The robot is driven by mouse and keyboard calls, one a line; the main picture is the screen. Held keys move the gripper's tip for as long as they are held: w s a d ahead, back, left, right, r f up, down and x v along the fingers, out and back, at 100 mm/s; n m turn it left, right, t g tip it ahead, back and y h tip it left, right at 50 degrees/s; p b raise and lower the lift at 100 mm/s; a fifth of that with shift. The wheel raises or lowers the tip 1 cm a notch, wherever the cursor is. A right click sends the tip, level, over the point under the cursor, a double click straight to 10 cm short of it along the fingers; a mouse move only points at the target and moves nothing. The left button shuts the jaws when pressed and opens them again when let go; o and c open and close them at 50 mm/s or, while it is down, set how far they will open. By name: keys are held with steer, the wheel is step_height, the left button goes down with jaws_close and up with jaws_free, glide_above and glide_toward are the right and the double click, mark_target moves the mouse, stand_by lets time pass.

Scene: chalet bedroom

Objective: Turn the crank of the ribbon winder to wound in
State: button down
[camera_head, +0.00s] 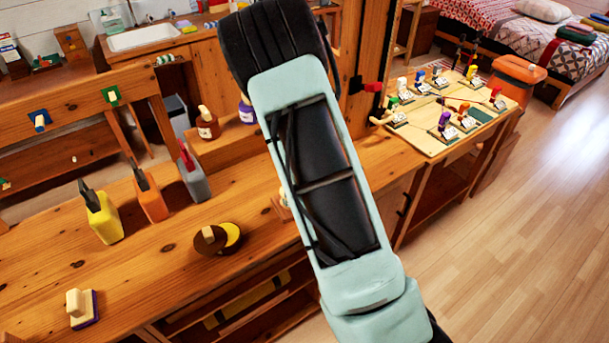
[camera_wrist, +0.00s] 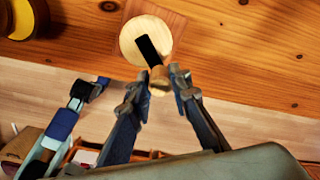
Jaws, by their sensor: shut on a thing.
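The ribbon winder (camera_wrist: 130,42) shows in the wrist view as a pale round wooden disc on a reddish-brown wooden base. A black crank arm (camera_wrist: 149,50) runs from near the disc's middle toward a small wooden knob (camera_wrist: 158,75). My gripper (camera_wrist: 160,82) has its two fingers on either side of that knob, shut on it. In the head view my arm hides the gripper and most or all of the winder. The winding state of the ribbon cannot be seen.
On the wooden bench (camera_head: 150,270), a brown and yellow round object (camera_head: 218,238) lies left of my arm. A board with several small colored items (camera_head: 440,115) lies at right. Floor is clear at right.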

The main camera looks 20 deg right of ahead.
steer(key=shift+s+a+m+p, duration=0.4)
steer(key=shift+m+p, duration=0.65)
steer(key=shift+m, duration=0.55)
steer(key=shift+s+a+m+p, duration=0.15)
steer(key=shift+a+m+p, duration=0.35)
steer(key=shift+m+p, duration=0.85)
steer(key=shift+s+a+m+p, duration=0.4)
steer(key=shift+m+p, duration=0.35)
steer(key=shift+m, duration=1.1)
steer(key=shift+w, duration=0.1)
steer(key=c, duration=1.8)
jaws_free()
steer(key=shift+o, duration=0.2)
step_height(320, 180, up, 12)
